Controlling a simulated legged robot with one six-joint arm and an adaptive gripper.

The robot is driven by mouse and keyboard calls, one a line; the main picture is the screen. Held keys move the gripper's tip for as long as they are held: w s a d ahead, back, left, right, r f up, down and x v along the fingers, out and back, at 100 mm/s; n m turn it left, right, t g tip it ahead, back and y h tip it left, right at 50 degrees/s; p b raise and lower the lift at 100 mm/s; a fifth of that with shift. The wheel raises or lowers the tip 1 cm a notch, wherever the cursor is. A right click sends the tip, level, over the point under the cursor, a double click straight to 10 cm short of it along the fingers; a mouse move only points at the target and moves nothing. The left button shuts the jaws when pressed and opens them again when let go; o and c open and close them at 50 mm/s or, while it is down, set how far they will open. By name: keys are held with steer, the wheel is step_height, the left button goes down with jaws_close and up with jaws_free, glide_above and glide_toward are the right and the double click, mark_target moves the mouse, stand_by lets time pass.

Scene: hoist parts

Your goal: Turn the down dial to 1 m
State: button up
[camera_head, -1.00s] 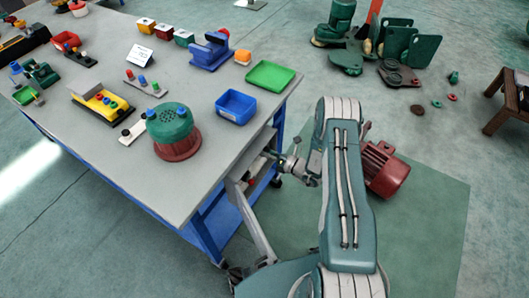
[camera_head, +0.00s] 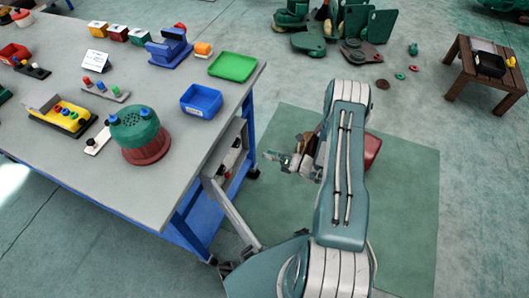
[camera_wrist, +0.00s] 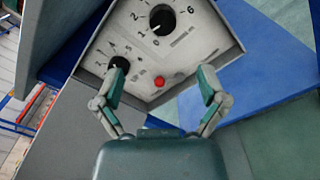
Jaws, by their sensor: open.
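In the wrist view a grey panel (camera_wrist: 197,62) lies beyond my gripper (camera_wrist: 162,78). The labels are too blurred to read surely, so I cannot tell which is the down dial. A red button (camera_wrist: 160,82) shows between the fingers. My gripper is open with nothing between its fingertips. In the head view my gripper (camera_head: 287,160) is right of the workbench.
The workbench (camera_head: 165,190) at left holds a green-and-red drum (camera_head: 138,135), a blue bin (camera_head: 201,101) and a green tray (camera_head: 233,66). A wooden stool (camera_head: 487,68) stands at upper right.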

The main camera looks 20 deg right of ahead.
mark_target(239, 144)
steer(key=w+a+n, duration=0.7)
steer(key=w+a, duration=0.1)
steer(key=shift+w+a+f+n, duration=0.1)
steer(key=shift+w+f+n, duration=0.05)
steer(key=shift+f+n, duration=0.2)
steer(key=c, duration=1.1)
